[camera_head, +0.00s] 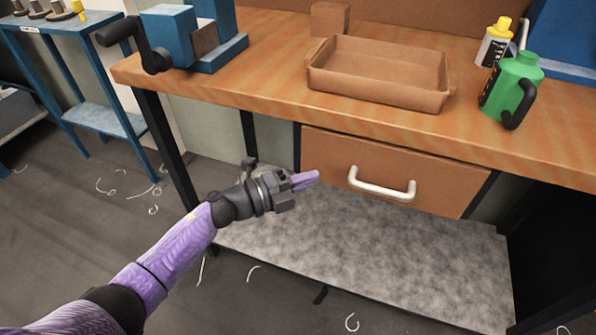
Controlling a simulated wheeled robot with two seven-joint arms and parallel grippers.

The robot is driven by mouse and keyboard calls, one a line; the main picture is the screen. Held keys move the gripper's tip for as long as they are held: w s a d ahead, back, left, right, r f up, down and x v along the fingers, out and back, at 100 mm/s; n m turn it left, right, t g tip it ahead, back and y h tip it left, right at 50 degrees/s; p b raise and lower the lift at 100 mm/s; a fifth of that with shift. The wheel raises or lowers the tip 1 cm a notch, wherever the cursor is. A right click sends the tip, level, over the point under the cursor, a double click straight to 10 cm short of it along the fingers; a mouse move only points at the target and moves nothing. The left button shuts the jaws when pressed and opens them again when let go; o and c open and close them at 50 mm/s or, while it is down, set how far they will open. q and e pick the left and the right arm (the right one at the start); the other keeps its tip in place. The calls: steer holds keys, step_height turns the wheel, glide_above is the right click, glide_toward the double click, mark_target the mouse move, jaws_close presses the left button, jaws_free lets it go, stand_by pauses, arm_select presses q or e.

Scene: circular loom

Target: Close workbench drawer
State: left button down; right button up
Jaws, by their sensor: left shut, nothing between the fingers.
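The workbench drawer (440,190) is a brown front panel under the wooden worktop (270,92). It has a pale metal bar handle (382,187). I cannot tell from this view whether the panel sits flush or stands out a little. My left gripper (306,180) has purple fingertips and is shut and empty. It is at the left end of the drawer front, left of the handle and apart from it. Whether the fingertips touch the panel is unclear. My right gripper is not in view.
On the worktop are a blue vise (172,38), a brown tray (378,72), a green jug (513,84) and a white bottle with a yellow cap (494,44). A grey lower shelf (400,262) lies below the drawer. A blue stand (105,118) is at the left. Curled shavings lie on the floor.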

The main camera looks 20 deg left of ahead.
arm_select(q)
steer(key=p+v, duration=0.2)
steer(key=v, duration=0.7)
steer(key=s+a+f+n+g+y+p, duration=0.25)
steer(key=s+f+n+y, duration=0.35)
steer(key=s+f+n, duration=0.4)
steer(key=s+a+f+n+g+y+p, duration=0.1)
steer(key=s+a+f+n+y+p, duration=0.25)
steer(key=s+f+n+y, duration=0.6)
steer(key=s+d+f+n+g, duration=0.1)
steer(key=s+f+g, duration=0.1)
steer(key=s, duration=0.6)
steer(key=s+d+f+n+g+h+p, duration=0.1)
steer(key=s+f+n+g, duration=0.1)
steer(key=s, duration=0.6)
steer(key=s+d+f+n+g, duration=0.1)
steer(key=s+f+n+g, duration=0.1)
steer(key=s+g, duration=0.3)
steer(key=s+f, duration=0.1)
steer(key=s, duration=0.2)
steer(key=shift+s+d+f+p, duration=0.15)
steer(key=shift+s+d+p, duration=0.1)
steer(key=shift+p, duration=0.15)
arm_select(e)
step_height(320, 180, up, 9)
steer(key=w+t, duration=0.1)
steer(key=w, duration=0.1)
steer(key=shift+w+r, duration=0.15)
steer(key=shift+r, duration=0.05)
